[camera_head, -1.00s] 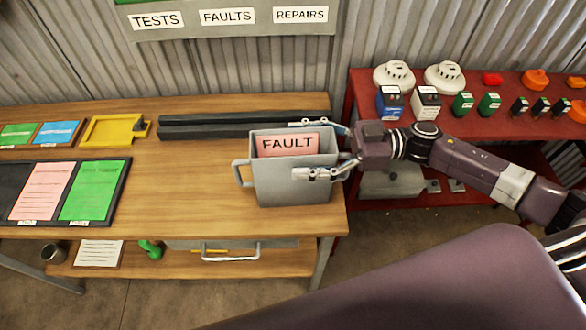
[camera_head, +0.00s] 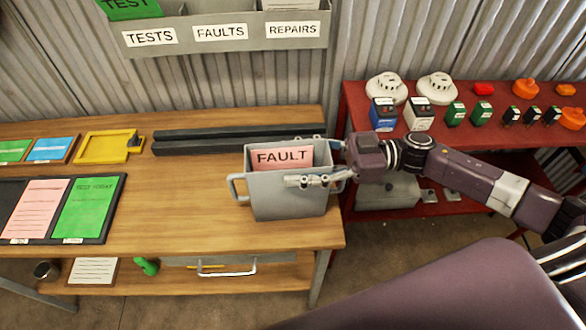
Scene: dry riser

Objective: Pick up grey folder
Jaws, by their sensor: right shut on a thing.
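A grey open-topped holder (camera_head: 288,202) with side handles stands at the right end of the wooden bench. It looks like the grey folder. A pink card marked FAULT (camera_head: 270,158) sticks up inside it. My right gripper (camera_head: 313,162) comes in from the right, with one finger along the holder's front and the other behind its back rim. It is shut on the holder. Whether the holder's base touches the bench cannot be told. My left gripper is not in view.
A grey wall rack (camera_head: 225,50) is labelled TESTS, FAULTS and REPAIRS. Dark bars (camera_head: 200,143) lie behind the holder. A yellow tray (camera_head: 100,148) and a dark board (camera_head: 100,225) with pink and green sheets are to the left. A red shelf (camera_head: 440,140) with detectors stands right.

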